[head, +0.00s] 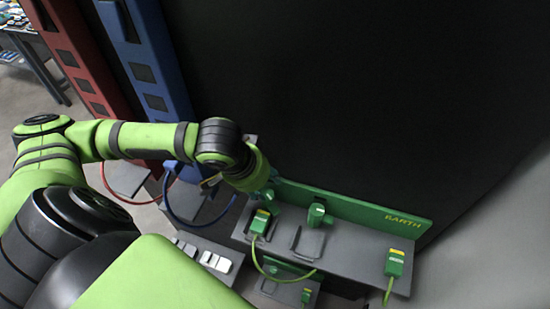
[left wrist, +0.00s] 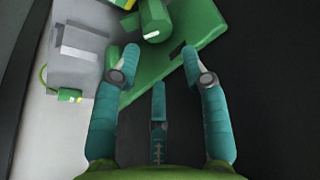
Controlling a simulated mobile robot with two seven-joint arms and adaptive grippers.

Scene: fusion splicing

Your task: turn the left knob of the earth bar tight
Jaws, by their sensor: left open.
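The green earth bar (head: 365,214) stands along the back edge of a grey shelf, its lettering at the right end. Its left knob (head: 269,194) shows only partly beside my left gripper; another green knob (head: 317,213) stands clear to the right. My left gripper (left wrist: 160,62) is open, its teal fingers spread over the bar (left wrist: 192,43). In the left wrist view a green knob (left wrist: 152,22) with a white line lies beyond the fingertips, with nothing visible between the fingers. In the head view my wrist hides most of the fingers. My right gripper is not in view.
Green plugs with yellow tops stand on the shelf (head: 345,256), one at its left (head: 259,223) and one at its right (head: 395,262), with green cables. Red (head: 80,55) and blue (head: 150,60) uprights stand at the left. A dark panel rises behind the bar.

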